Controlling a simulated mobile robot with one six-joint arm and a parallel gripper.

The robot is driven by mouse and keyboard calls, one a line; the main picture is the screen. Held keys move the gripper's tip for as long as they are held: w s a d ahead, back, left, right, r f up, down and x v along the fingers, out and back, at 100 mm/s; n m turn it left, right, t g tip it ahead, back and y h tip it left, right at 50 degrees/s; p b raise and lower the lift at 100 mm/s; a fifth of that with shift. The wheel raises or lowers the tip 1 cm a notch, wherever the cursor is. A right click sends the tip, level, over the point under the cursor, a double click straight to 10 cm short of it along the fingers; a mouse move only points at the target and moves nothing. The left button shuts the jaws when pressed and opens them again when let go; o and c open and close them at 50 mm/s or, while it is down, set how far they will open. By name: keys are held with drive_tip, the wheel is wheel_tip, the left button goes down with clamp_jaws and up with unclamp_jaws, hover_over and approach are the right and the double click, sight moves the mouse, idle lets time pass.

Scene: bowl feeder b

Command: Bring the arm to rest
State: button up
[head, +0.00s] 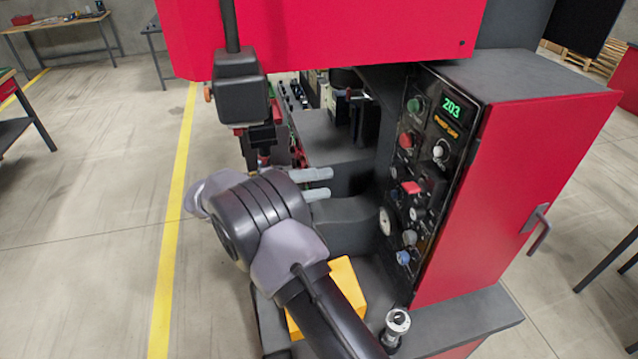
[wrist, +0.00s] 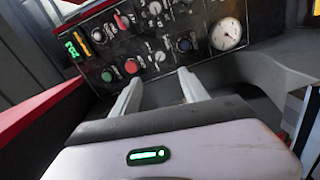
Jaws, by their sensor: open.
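My gripper (head: 318,184) is in front of the red and dark machine, with its two pale fingers pointing right toward the control panel (head: 420,170). The fingers are apart with nothing between them. In the wrist view my gripper (wrist: 160,92) is open and empty below the panel (wrist: 150,45). My arm comes up from the lower middle of the head view. It hides part of the machine's lower ledge.
The panel carries buttons, knobs, a white gauge (wrist: 227,34) and a green display (head: 451,107) reading 203. A black box (head: 238,95) hangs left of the gripper. A yellow block (head: 347,284) lies partly behind my arm. Open floor lies left.

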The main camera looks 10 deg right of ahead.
drive_tip(key=s+d+f+g+y+b, duration=0.1)
drive_tip(key=s+d+y+b, duration=0.35)
drive_tip(key=s, duration=0.45)
drive_tip(key=s+d+f+g+y+b, duration=0.1)
drive_tip(key=s+d+y+b, duration=0.2)
drive_tip(key=s+y+b, duration=0.4)
drive_tip(key=s+a+f+m+t+y+b, duration=0.1)
drive_tip(key=s+a+f+t+y+b, duration=0.1)
drive_tip(key=s, duration=0.5)
drive_tip(key=s+a+f+m+t+y+b, duration=0.2)
drive_tip(key=s+a+f+t+y+b, duration=0.1)
drive_tip(key=s+a+f+t+y, duration=0.2)
drive_tip(key=s+a+y, duration=0.1)
drive_tip(key=s+a, duration=0.1)
drive_tip(key=a, duration=0.1)
drive_tip(key=shift+s+f, duration=0.15)
drive_tip(key=shift+f, duration=0.1)
drive_tip(key=shift+a, duration=0.1)
drive_tip(key=shift+c, duration=0.4)
